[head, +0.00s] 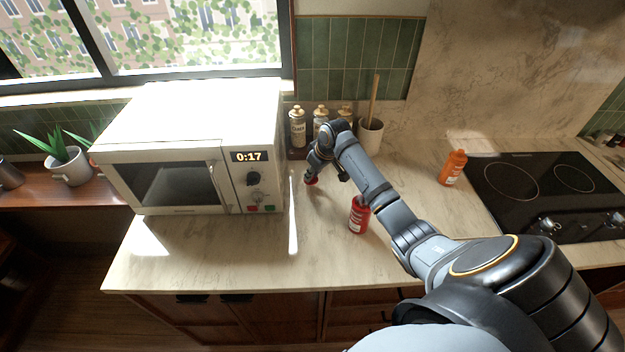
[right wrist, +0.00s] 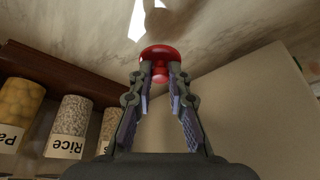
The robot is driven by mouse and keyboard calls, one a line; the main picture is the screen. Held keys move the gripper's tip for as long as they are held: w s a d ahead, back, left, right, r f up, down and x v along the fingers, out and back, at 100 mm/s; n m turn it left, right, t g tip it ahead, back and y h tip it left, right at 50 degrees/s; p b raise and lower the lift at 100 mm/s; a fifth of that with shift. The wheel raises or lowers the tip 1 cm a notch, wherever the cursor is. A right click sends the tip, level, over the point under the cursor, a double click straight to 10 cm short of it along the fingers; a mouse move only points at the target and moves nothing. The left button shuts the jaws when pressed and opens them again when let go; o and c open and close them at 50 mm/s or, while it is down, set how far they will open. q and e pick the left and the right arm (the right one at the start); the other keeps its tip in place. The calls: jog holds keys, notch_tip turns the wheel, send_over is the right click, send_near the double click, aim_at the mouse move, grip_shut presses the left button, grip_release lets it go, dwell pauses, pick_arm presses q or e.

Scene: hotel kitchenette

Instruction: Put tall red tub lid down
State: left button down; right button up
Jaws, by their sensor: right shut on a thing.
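The tall red tub (head: 358,217) stands upright on the marble counter (head: 235,250), partly behind my right forearm. Its red lid (head: 311,181) is off it, to its left, low over the counter beside the microwave. In the right wrist view the lid (right wrist: 158,52) is a round red cap with a knob, held at the fingertips. My right gripper (head: 312,175) is shut on the lid; its two fingers also show in the right wrist view (right wrist: 159,76). I cannot tell whether the lid touches the counter. My left gripper is not in view.
A white microwave (head: 190,150) stands left of the gripper. Labelled jars (head: 297,128) and a utensil crock (head: 370,135) stand behind it. An orange bottle (head: 453,168) and a black cooktop (head: 545,190) are at right. The front counter is clear.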

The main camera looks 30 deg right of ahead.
aim_at(313, 180)
notch_tip(313, 180, down, 3)
jog(key=shift+s+r+p, duration=0.1)
jog(key=shift+r+p, duration=0.05)
jog(key=shift+p, duration=0.15)
jog(key=shift+f, duration=0.3)
jog(key=o, duration=0.8)
jog(key=shift+f, duration=0.1)
jog(key=shift+c, duration=0.2)
jog(key=b+v, duration=0.1)
jog(key=v, duration=1.1)
jog(key=shift+b, duration=0.35)
